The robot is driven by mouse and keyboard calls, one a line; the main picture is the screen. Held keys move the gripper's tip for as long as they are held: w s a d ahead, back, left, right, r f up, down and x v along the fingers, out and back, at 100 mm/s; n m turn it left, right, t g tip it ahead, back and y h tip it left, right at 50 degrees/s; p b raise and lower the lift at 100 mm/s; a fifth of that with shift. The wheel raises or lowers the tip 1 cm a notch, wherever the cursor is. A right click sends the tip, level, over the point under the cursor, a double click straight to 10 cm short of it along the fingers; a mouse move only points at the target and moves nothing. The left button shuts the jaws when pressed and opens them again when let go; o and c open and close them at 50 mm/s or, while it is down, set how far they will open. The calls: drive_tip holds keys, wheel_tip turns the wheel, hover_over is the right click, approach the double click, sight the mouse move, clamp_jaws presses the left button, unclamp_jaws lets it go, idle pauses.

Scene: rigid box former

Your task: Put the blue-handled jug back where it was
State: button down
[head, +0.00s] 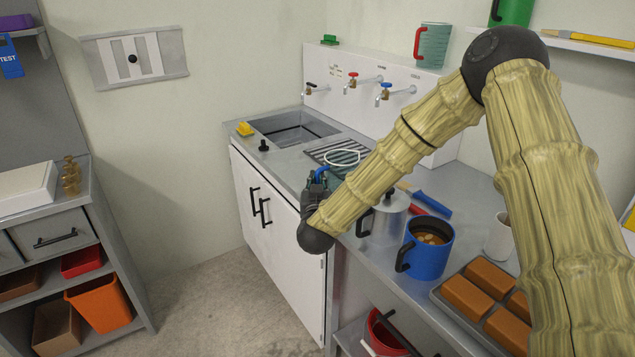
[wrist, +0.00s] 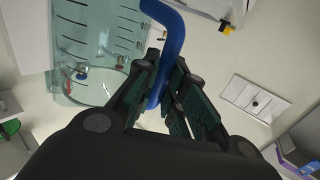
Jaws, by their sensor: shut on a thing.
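The blue-handled jug (wrist: 95,60) is clear, greenish and marked with dark graduations. Its blue handle (wrist: 166,45) lies between the fingers of my gripper (wrist: 166,78), which is shut on it. In the head view my gripper (head: 317,182) is at the front edge of the counter, by the sink unit. There the blue handle (head: 321,173) shows at the fingertips, and the jug's pale round rim (head: 343,151) shows in front of the ribbed drainboard. My gripper and arm hide much of the body. I cannot tell whether its base touches the counter.
A sink (head: 295,128) with several taps lies left of the ribbed drainboard (head: 325,148). A red-handled green jug (head: 433,46) stands on the ledge behind.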

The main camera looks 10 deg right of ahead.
drive_tip(key=shift+f, duration=0.1)
drive_tip(key=c, duration=1.5)
unclamp_jaws()
